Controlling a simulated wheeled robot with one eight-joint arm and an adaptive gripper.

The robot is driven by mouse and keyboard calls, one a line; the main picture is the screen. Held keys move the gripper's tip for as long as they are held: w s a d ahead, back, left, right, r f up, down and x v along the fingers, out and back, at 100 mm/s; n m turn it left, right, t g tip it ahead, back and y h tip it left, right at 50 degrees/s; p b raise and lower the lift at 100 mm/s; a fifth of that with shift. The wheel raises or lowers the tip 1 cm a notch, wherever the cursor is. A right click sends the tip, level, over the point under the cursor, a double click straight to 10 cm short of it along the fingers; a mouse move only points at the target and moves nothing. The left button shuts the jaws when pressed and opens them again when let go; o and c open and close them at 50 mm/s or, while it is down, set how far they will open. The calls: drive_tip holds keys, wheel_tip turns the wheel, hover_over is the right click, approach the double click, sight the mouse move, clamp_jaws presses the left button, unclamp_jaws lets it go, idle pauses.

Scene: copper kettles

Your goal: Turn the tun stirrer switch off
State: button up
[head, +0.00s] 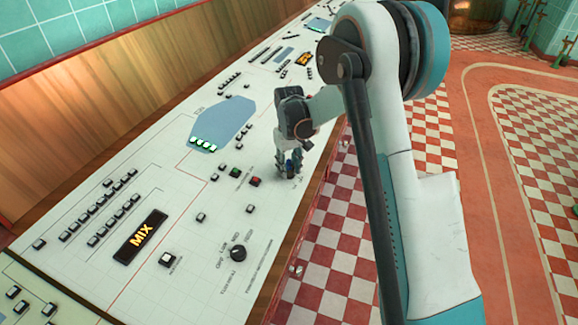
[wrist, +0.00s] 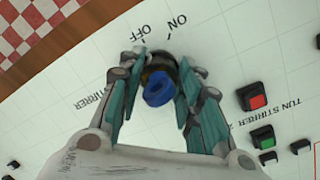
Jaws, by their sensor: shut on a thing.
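A rotary switch with a blue top (wrist: 158,90) and a dark base stands on the cream control panel (wrist: 60,130). The words OFF and ON are printed beside it in the wrist view, and a label ending in STIRRER is partly covered by my gripper. My gripper (wrist: 155,92) points down at the panel with its teal-padded fingers on both sides of the switch, shut on it. In the head view my gripper (head: 289,170) is near the panel's right edge, and the fingers hide most of the switch. I cannot tell which mark the switch points to.
Beside the switch are a red button (wrist: 258,102) and a green button (wrist: 263,138), near a TUN STIRRER label. A black knob (head: 238,253), a lit MIX display (head: 141,236) and several small buttons are nearer on the panel. Checkered floor (head: 335,230) lies right of the panel.

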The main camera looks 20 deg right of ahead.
idle(0.4)
drive_tip(key=o, duration=1.1)
drive_tip(key=shift+c, duration=0.2)
drive_tip(key=shift+r, duration=0.1)
wheel_tip(320, 180, up, 12)
drive_tip(key=shift+f, duration=0.1)
